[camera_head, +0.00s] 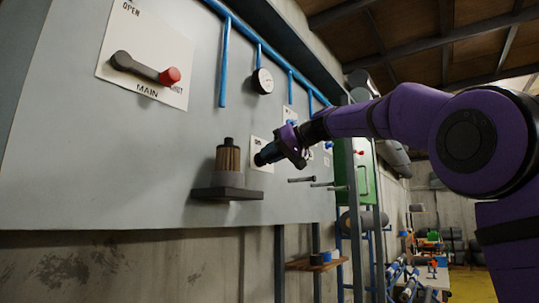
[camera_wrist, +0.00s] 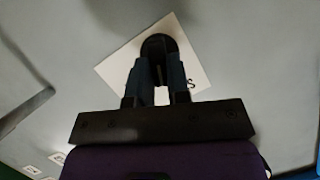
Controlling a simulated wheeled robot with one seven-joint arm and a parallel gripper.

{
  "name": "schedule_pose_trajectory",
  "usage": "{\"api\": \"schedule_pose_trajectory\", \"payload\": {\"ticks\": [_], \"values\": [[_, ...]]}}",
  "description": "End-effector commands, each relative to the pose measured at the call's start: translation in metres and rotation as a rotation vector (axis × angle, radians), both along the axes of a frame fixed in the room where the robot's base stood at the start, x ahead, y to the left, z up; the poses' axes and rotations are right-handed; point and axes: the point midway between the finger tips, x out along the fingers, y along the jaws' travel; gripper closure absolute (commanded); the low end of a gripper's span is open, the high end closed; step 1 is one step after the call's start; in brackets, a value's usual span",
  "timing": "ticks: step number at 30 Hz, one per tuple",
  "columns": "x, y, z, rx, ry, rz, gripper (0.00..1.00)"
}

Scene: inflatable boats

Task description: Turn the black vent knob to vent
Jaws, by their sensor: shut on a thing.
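The black vent knob (camera_wrist: 158,46) sits on a white label plate (camera_wrist: 197,62) on the grey panel. My gripper (camera_wrist: 157,70) is shut on it, one finger on each side, in the wrist view. The plate looks tilted there, and only a letter "S" of its print shows. In the head view my gripper (camera_head: 262,157) reaches the white plate (camera_head: 256,146) on the panel from the right, and its fingers hide the knob. I cannot read which mark the knob points to.
A filter-like cylinder (camera_head: 228,168) stands on a dark shelf (camera_head: 228,193) left of my gripper. A red-ended main lever (camera_head: 145,68) is at upper left. A round gauge (camera_head: 262,81) and blue pipes (camera_head: 225,62) are above. Metal pegs (camera_head: 302,180) jut out below right.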

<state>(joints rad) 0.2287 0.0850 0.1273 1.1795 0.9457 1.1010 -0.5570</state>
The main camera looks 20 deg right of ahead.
Motion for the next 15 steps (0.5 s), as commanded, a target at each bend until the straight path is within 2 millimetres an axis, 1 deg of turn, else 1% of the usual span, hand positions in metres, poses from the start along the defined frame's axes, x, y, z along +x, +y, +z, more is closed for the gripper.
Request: {"api": "schedule_pose_trajectory", "payload": {"ticks": [15], "values": [[0.0038, -0.0057, -0.0046, 0.392, 0.284, -0.002, 1.00]]}}
